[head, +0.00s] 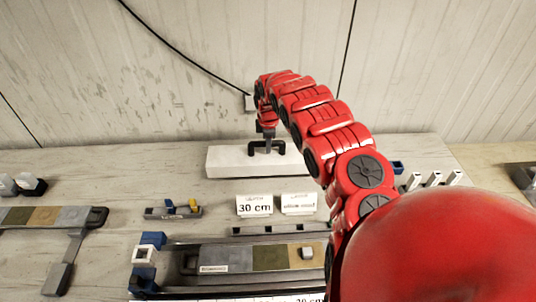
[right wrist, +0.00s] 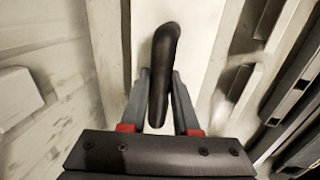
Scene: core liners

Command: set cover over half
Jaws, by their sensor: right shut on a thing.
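The cover is a long white slab (head: 228,162) with a black handle on top, at the back of the table in the head view. My right gripper (head: 266,136) points down at it and is shut on the black handle (right wrist: 165,45). In the right wrist view the handle stands between the two fingers, with the white cover (right wrist: 205,25) beneath. The cover looks level; whether it touches the table is unclear. The half, a core in sections of grey, olive and brown (head: 270,257), lies in a dark holder at the front, partly hidden by my arm. My left gripper is out of view.
Signs, one reading 30 cm (head: 254,206), stand between cover and core. A small tray (head: 173,213) with blue and yellow bits sits left of them. Another core piece (head: 45,216) lies at far left. White posts (head: 433,180) stand at right. A wall closes the back.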

